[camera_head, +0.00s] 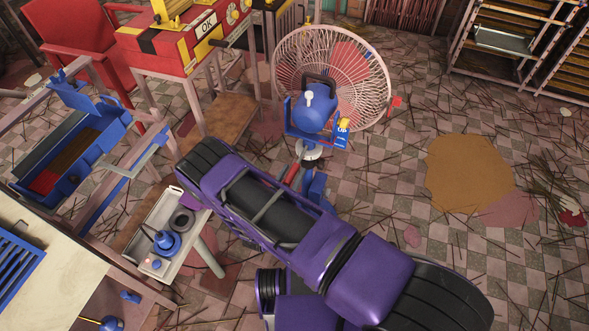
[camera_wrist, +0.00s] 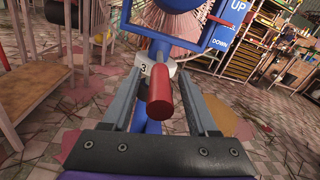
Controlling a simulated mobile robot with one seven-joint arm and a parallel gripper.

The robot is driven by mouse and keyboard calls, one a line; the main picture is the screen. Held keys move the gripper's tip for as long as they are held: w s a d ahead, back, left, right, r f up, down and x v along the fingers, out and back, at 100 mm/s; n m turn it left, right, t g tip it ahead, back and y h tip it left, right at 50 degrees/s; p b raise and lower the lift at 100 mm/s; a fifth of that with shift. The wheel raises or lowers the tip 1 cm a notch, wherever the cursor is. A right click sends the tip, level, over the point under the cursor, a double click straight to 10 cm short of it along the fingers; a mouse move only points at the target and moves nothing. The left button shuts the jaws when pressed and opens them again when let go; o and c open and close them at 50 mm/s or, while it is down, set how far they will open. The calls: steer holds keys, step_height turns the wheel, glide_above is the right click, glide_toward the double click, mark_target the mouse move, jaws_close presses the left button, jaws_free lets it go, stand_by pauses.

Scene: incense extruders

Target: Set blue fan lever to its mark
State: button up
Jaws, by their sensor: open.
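The blue fan (camera_head: 316,112) with a white wire cage stands upper centre in the head view. Its lever has a red grip (camera_wrist: 160,95), which points toward the wrist camera and also shows in the head view (camera_head: 292,174). A white collar (camera_wrist: 144,68) marked "3" sits behind the lever, partly hidden by my left finger and the grip. My gripper (camera_wrist: 162,72) is open, with one finger on each side of the red grip. Gaps show between the fingers and the grip. My arm hides much of the fan's stand in the head view.
A blue frame panel (camera_wrist: 232,20) reading UP and DOWN is above and right of the lever. A red machine (camera_head: 180,45) on a stand and a small white tray table (camera_head: 185,228) are to the left. Twig-strewn floor (camera_head: 400,170) is open to the right.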

steer(key=shift+x, duration=0.95)
jaws_close()
stand_by(0.8)
